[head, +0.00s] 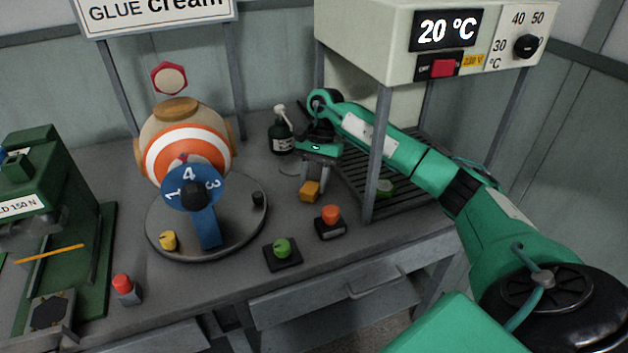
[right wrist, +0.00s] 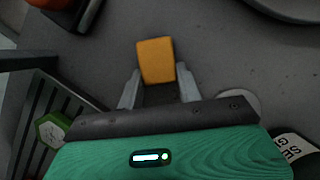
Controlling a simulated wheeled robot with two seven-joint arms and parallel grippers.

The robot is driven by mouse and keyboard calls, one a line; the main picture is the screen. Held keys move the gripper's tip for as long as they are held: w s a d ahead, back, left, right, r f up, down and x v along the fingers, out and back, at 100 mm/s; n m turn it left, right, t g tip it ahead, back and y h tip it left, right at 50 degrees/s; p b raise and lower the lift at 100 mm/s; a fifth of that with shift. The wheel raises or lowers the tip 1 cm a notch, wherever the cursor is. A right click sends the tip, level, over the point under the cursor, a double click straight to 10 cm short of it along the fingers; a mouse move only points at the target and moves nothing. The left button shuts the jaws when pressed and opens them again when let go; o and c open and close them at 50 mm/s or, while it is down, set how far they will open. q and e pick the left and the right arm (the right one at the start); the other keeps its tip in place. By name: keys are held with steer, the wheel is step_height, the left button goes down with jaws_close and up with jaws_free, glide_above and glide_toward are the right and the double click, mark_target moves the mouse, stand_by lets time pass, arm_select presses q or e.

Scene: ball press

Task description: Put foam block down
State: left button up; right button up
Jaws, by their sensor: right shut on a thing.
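The foam block (head: 309,192) is a small yellow-orange block near the middle of the grey bench. My right gripper (head: 312,180) points down and is shut on it. In the right wrist view, the foam block (right wrist: 156,60) sits between the two grey fingertips (right wrist: 158,84) and sticks out beyond them. I cannot tell whether its underside touches the bench. My left gripper is not in view.
A box with an orange button (head: 331,215) stands just in front of the block. A dark bottle (head: 281,136) is behind left. The ball stand's round base (head: 235,235) is left. A slatted rack (head: 365,180) with a green piece (head: 385,187) and a post (head: 378,150) are right.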

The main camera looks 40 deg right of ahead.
steer(key=shift+f, duration=0.15)
steer(key=o, duration=0.9)
steer(key=v, duration=0.8)
